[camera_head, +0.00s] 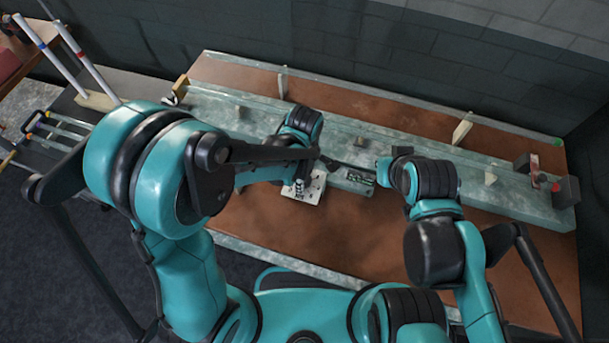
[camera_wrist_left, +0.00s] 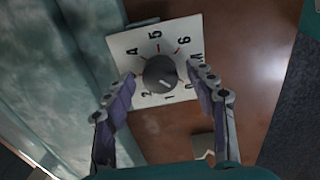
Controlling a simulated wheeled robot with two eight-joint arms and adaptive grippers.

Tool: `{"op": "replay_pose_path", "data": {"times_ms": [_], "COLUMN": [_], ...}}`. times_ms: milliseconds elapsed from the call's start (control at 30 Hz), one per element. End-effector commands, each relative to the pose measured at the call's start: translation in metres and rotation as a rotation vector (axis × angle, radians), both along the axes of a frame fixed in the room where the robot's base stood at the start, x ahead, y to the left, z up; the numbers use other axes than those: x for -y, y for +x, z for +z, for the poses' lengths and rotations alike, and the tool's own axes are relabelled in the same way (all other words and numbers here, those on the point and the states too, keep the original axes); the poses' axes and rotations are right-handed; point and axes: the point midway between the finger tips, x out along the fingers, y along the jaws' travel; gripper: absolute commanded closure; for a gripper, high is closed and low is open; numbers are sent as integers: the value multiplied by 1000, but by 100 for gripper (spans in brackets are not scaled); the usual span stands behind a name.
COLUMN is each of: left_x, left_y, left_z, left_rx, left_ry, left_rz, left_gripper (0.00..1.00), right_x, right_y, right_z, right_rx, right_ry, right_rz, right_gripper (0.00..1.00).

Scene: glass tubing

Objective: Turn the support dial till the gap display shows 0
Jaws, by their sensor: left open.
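The support dial is a white square plate (camera_wrist_left: 125,42) with black numbers and a dark round knob (camera_wrist_left: 160,72) in the left wrist view. The knob's white mark points to the lower right, between 1 and 0, nearer 1. My left gripper (camera_wrist_left: 162,76) is open, one finger on each side of the knob. I cannot tell whether the fingers touch it. In the head view the white plate (camera_head: 311,191) sits at the bench front, partly hidden by my left gripper (camera_head: 300,186). A small dark panel (camera_head: 359,178) right of it may be the gap display; its reading is illegible. My right gripper's fingers cannot be made out.
A long grey-green beam (camera_head: 480,175) runs across the brown table (camera_head: 232,74), with pale upright supports (camera_head: 462,130). Dark blocks (camera_head: 567,192) stand at its right end. Brown table in front of the dial is bare.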

Motion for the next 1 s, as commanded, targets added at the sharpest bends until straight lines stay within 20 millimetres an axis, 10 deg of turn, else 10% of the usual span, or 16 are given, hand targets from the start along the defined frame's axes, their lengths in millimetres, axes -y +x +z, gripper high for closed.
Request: {"op": "replay_pose_path", "data": {"times_ms": [233,1000], "left_x": [0,0], "left_y": [0,0], "left_z": [0,-1], "left_rx": [0,0], "left_ry": [0,0], "left_rz": [0,-325], "left_gripper": [94,94], "right_x": [0,0], "right_y": [0,0], "right_z": [0,-11], "right_rx": [0,0], "right_ry": [0,0], "right_rz": [0,0], "right_gripper": [100,100]}}
